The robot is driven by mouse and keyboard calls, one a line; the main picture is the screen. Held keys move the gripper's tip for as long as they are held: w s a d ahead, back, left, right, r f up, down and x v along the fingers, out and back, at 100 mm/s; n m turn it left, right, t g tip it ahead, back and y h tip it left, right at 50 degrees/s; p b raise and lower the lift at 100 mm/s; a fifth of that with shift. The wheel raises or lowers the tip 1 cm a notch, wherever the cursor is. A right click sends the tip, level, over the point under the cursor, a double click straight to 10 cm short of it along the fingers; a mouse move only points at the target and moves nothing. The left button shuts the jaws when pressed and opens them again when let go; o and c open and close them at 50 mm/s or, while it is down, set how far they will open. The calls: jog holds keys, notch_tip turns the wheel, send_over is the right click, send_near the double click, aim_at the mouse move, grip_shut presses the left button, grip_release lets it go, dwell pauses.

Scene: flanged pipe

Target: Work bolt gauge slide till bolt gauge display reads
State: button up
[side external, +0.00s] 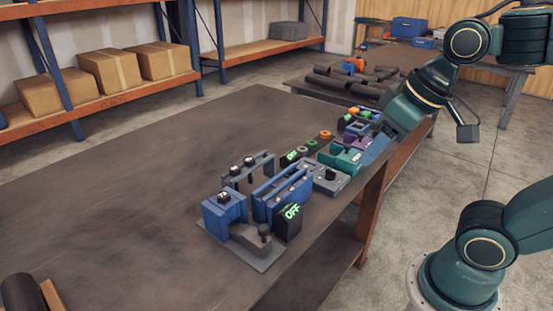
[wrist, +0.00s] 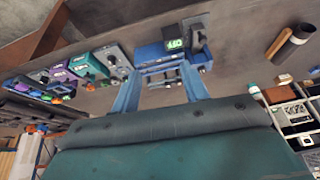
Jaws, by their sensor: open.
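A blue rail-like fixture (side external: 281,192) stands near the front of the bench. A dark block with a green display reading OFF (side external: 291,212) is at its near end. The display also shows in the wrist view (wrist: 175,44). A second green display (side external: 291,155) stands farther back, apparently also OFF. My gripper (wrist: 164,74) is open and empty, its fingers framing the blue fixture in the wrist view. In the side view it is at the bench's right edge, apart from that fixture.
A grey block with a knob (side external: 330,177), a teal device (side external: 340,156) and a purple device (side external: 355,138) stand in a row along the right edge. A blue block (side external: 224,214) is at left. Shelves hold boxes (side external: 108,70).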

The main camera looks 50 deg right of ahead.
jog(key=w+a+m+g, duration=0.1)
jog(key=w+a+g, duration=0.1)
jog(key=w+a, duration=0.45)
jog(key=m+g, duration=0.2)
jog(key=g, duration=0.1)
send_over(263, 226)
notch_tip(263, 226, down, 5)
jog(key=shift+s+f, duration=0.1)
jog(key=shift+f, duration=0.05)
jog(key=shift+f, duration=6.8)
jog(key=shift+c, duration=0.3)
grip_shut()
